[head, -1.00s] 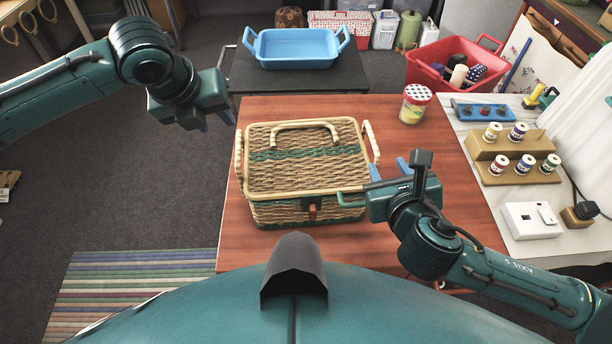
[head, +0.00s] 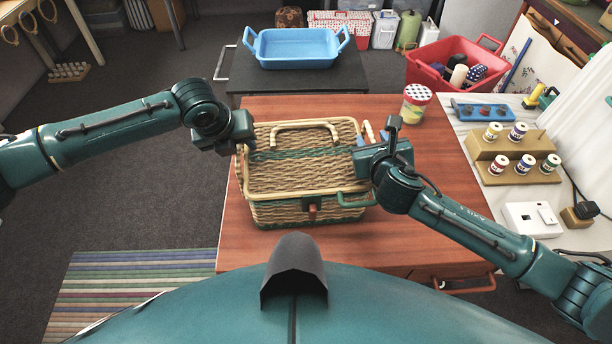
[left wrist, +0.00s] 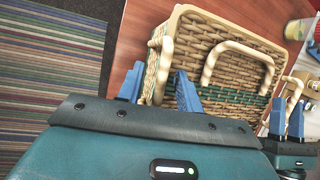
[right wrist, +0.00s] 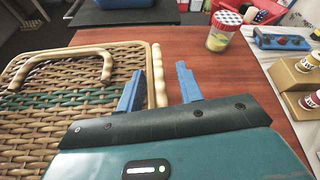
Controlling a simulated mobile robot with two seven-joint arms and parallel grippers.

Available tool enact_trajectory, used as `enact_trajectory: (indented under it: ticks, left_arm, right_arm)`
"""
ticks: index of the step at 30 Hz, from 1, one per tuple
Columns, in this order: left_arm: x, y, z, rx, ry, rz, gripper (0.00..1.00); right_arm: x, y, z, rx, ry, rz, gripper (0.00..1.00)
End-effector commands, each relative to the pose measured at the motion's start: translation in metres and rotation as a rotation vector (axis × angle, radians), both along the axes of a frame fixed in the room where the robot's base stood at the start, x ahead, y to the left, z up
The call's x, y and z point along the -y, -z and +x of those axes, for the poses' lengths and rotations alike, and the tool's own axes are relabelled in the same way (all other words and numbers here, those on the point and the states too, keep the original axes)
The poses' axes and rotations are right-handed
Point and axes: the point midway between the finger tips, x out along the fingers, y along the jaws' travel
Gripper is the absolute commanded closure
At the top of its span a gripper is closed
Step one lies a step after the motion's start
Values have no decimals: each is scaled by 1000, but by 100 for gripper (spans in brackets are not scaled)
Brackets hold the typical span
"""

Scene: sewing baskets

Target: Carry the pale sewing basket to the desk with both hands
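The pale woven sewing basket (head: 305,175) with green bands sits shut on the red-brown wooden table (head: 415,240). Its lid handle lies toward the back, and a pale beaded handle stands at each side. My left gripper (head: 240,148) is at the left side; the left wrist view shows its blue fingers open, one on each side of the left handle (left wrist: 161,68). My right gripper (head: 371,138) is at the right side; the right wrist view shows its fingers open with the right handle (right wrist: 159,76) between them. I cannot tell which surface is the desk.
A blue tray (head: 297,49) stands on a dark stand behind the table. A dotted-lid jar (head: 415,104) is at the table's back right. A white worktop (head: 475,140) with thread spools is at right, a red bin (head: 455,60) behind. Carpet at left is open.

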Motion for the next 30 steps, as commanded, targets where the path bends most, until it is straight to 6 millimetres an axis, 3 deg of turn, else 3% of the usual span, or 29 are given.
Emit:
enact_trajectory:
  ticks: [7,20,30]
  left_arm:
    - [0,0,0,0,0,0,64]
    - [0,0,0,0,-1,0,99]
    - [0,0,0,0,-1,1,100]
  right_arm:
    - [0,0,0,0,0,0,64]
    - [0,0,0,0,1,0,99]
    - [0,0,0,-1,1,0,100]
